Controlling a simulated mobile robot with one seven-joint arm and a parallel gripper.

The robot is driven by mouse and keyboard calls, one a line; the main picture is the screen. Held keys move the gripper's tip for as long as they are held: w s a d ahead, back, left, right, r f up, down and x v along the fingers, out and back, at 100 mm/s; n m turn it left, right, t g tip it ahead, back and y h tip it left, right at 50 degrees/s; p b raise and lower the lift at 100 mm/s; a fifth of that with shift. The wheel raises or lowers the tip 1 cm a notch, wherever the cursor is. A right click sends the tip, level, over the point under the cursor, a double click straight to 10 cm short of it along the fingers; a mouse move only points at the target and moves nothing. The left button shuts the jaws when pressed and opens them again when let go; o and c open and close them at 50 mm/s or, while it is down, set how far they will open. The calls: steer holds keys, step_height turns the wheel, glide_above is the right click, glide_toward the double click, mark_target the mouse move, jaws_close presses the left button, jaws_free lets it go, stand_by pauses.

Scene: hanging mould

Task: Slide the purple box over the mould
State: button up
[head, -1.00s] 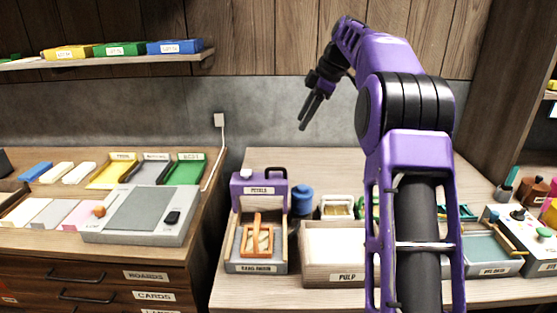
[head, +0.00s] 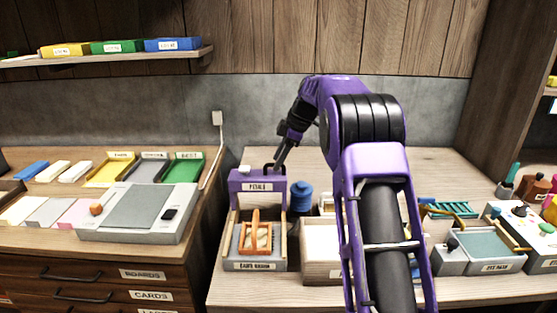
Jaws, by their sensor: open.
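The purple box (head: 257,187), labelled PETALS, has a dark handle on its top right and stands at the back of a grey station (head: 232,266) with wooden side rails. An orange frame with an upright handle, apparently the mould (head: 256,240), sits between the rails in front of and below the box. My gripper (head: 279,165) is open and points down at the box's handle. Whether the fingers straddle the handle or are just behind or beside it, I cannot tell.
A blue jar (head: 301,197) stands close to the right of the purple box. The PULP tray (head: 320,246) is right of the station. My arm hides part of the table. The press-like grey board (head: 140,210) is on the left counter. The table behind the box is clear.

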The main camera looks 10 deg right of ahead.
jaws_close()
stand_by(0.3)
stand_by(1.2)
